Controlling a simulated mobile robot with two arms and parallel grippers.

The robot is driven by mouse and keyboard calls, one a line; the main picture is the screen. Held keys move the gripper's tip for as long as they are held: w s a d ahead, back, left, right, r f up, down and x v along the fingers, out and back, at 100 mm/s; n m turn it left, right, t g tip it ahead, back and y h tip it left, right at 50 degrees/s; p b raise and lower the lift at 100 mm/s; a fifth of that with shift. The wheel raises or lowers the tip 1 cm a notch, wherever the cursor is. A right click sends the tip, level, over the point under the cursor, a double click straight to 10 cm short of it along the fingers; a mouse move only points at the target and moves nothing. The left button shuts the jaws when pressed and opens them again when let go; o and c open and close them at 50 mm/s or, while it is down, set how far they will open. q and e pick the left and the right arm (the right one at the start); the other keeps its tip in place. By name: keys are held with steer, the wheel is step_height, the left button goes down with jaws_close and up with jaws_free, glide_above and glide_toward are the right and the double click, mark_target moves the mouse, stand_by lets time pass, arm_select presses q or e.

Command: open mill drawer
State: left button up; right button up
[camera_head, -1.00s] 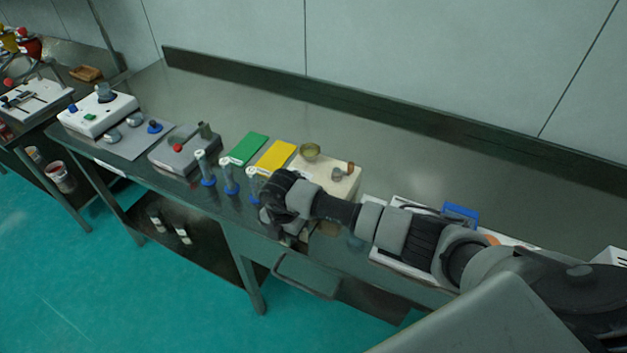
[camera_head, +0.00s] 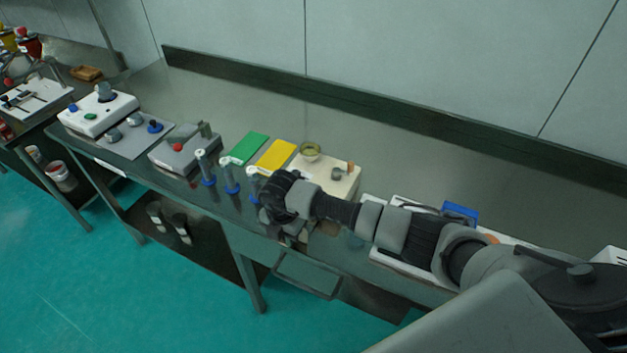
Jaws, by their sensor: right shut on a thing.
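The mill (camera_head: 341,178) is a cream box with a small bowl on top, standing near the front edge of the steel table. My right arm crosses in front of it and hides its front face. My right gripper (camera_head: 288,240) is at the lower front of the mill, pointing down and shut on the mill drawer; the drawer itself is mostly hidden behind the gripper, so how far it is out cannot be told. My left gripper is not in view.
Blue-and-white upright tools (camera_head: 229,174) stand just left of my right gripper. A green pad (camera_head: 249,148) and a yellow pad (camera_head: 277,155) lie behind them. A grey device (camera_head: 185,150) and a white scale-like unit (camera_head: 97,114) stand further left. The table's back is clear.

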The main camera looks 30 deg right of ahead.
steer(key=shift+a, duration=0.1)
steer(key=shift+s+a, duration=0.2)
steer(key=shift+w+d, duration=0.25)
steer(key=shift+d, duration=0.05)
stand_by(0.3)
steer(key=o, duration=0.7)
